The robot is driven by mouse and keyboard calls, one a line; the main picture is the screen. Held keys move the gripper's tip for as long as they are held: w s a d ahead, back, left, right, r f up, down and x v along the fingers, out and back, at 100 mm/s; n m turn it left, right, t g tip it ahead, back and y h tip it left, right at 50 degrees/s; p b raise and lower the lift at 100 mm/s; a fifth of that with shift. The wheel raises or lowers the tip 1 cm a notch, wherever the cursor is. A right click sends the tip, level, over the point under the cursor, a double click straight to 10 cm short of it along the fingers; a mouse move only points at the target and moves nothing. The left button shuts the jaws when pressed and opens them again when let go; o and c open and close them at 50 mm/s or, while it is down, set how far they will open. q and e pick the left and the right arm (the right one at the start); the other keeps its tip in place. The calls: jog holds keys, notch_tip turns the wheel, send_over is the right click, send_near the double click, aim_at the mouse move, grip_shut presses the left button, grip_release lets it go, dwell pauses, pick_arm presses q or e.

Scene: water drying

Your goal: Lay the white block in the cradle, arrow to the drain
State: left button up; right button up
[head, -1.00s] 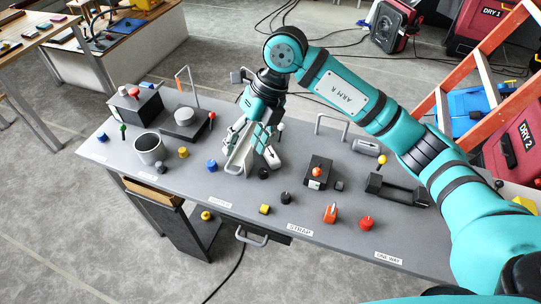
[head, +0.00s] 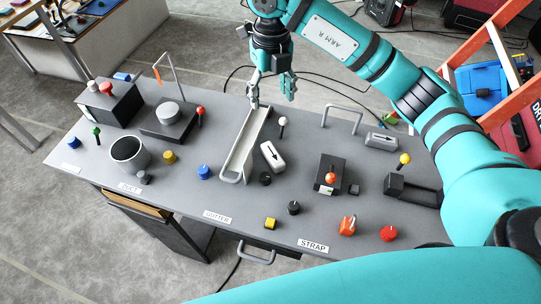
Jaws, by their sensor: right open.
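The white block (head: 272,156) lies on the grey table with a black arrow on its top, just right of a long pale channel (head: 239,157). A dark cradle-like holder (head: 413,191) with raised ends stands at the right of the table; it looks empty and my right arm partly hides its right end. My right gripper (head: 272,98) is open and empty, above the far end of the channel and beyond the white block. My left gripper is not seen. I cannot tell which part is the drain.
A grey block with an arrow (head: 382,141) lies behind the holder. A black box with an orange-red knob (head: 330,178), a white-tipped stick (head: 282,123) and several coloured knobs stand around. A grey cup (head: 129,152) is at the left. An orange ladder (head: 497,68) stands behind.

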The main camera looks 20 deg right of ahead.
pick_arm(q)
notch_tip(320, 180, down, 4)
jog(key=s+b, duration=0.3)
pick_arm(e)
notch_tip(320, 180, down, 4)
jog(key=p, duration=0.3)
send_over(271, 152)
jog(key=f, duration=1.2)
jog(key=shift+w, duration=0.2)
jog(key=shift+f, duration=0.4)
jog(key=f+p, duration=0.1)
jog(key=f, duration=0.1)
jog(key=f+p, duration=0.1)
jog(key=f, duration=0.1)
jog(key=shift+s+f, duration=0.2)
jog(key=shift+f, duration=0.35)
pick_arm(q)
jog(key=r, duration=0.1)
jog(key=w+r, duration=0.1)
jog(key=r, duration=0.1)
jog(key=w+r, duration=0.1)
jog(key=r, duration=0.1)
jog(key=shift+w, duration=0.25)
pick_arm(e)
jog(key=shift+c, duration=0.3)
